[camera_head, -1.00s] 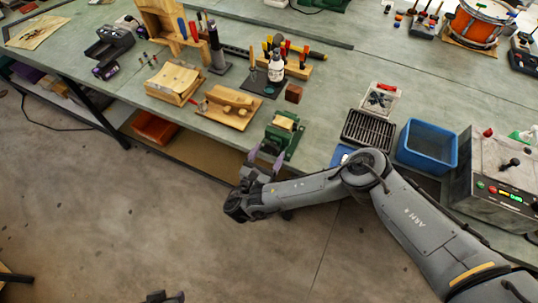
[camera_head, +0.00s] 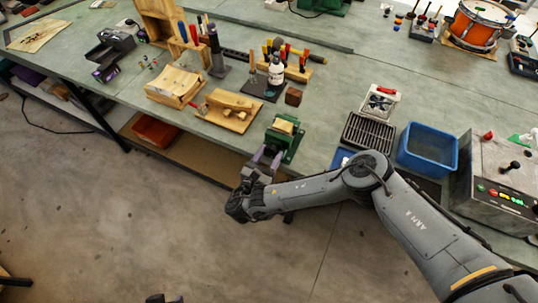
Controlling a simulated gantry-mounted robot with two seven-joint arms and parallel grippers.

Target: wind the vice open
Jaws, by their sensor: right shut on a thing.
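The green vice (camera_head: 288,146) is mounted at the front edge of the bench, with a pale wooden block (camera_head: 285,127) at its jaws. My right gripper (camera_head: 266,157) is at the front of the vice, over the bench's front edge. Its purple-grey fingers are drawn together, shut on the vice handle, which is mostly hidden between them. A small dark part at the bottom edge looks like the tip of my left gripper (camera_head: 165,299); its jaws cannot be made out.
A wooden board with a curved piece (camera_head: 228,110) lies left of the vice. A black grated tray (camera_head: 368,132) and a blue bin (camera_head: 428,148) stand to its right. A small brown block (camera_head: 294,96) sits behind it. The floor in front is clear.

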